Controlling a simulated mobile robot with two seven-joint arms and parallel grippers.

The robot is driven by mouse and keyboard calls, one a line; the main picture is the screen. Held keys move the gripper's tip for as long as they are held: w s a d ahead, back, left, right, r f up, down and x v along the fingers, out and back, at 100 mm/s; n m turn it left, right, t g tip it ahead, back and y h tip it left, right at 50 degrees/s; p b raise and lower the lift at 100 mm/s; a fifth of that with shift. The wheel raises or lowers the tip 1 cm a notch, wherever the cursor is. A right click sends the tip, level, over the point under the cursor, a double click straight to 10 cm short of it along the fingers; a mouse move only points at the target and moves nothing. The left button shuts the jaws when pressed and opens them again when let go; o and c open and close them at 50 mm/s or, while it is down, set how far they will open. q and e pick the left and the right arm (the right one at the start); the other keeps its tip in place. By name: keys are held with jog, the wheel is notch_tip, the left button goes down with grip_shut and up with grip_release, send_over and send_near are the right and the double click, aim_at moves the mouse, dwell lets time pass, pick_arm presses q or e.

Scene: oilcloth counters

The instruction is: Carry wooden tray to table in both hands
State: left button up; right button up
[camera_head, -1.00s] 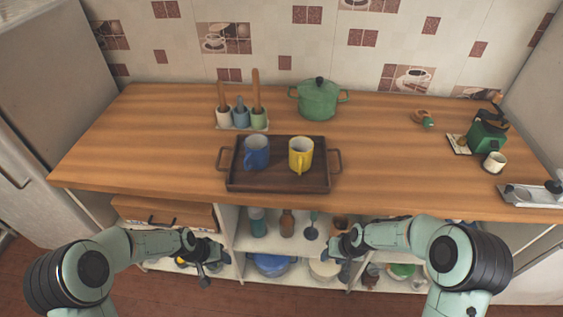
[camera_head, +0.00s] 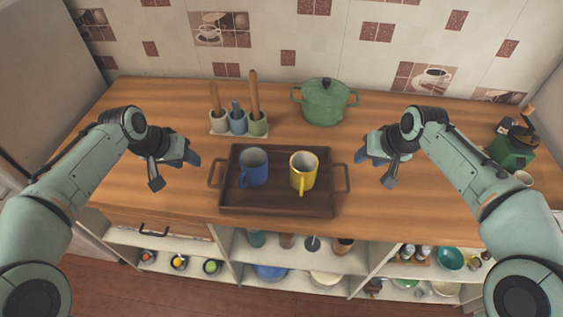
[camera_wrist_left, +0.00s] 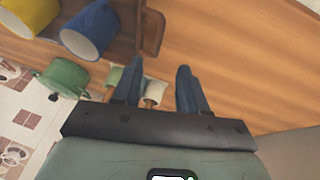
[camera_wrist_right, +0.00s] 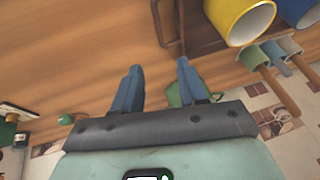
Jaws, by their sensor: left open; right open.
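The dark wooden tray (camera_head: 277,206) lies on the wooden counter with a handle at each end. A blue mug (camera_head: 253,168) and a yellow mug (camera_head: 303,172) stand upright on it. My left gripper (camera_head: 172,176) is open and empty above the counter, left of the tray's left handle (camera_head: 215,174). That handle also shows in the left wrist view (camera_wrist_left: 152,32), beyond the fingers. My right gripper (camera_head: 378,172) is open and empty, right of the tray's right handle (camera_head: 343,179). The right wrist view shows this handle (camera_wrist_right: 158,25) ahead of the fingers. Neither gripper touches the tray.
A green lidded pot (camera_head: 324,103) and a holder with utensils in cups (camera_head: 238,123) stand behind the tray. Open shelves with kitchenware lie below the counter's front edge.

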aim_at(210, 174)
pick_arm(q)
jog(key=x, duration=1.3)
jog(key=shift+f, duration=0.15)
pick_arm(e)
jog(key=x, duration=1.3)
jog(key=shift+w+f, duration=0.1)
jog(key=shift+f, duration=0.05)
pick_arm(q)
jog(key=shift+d, duration=0.1)
grip_shut()
pick_arm(e)
grip_shut()
pick_arm(q)
jog(key=shift+w, duration=0.1)
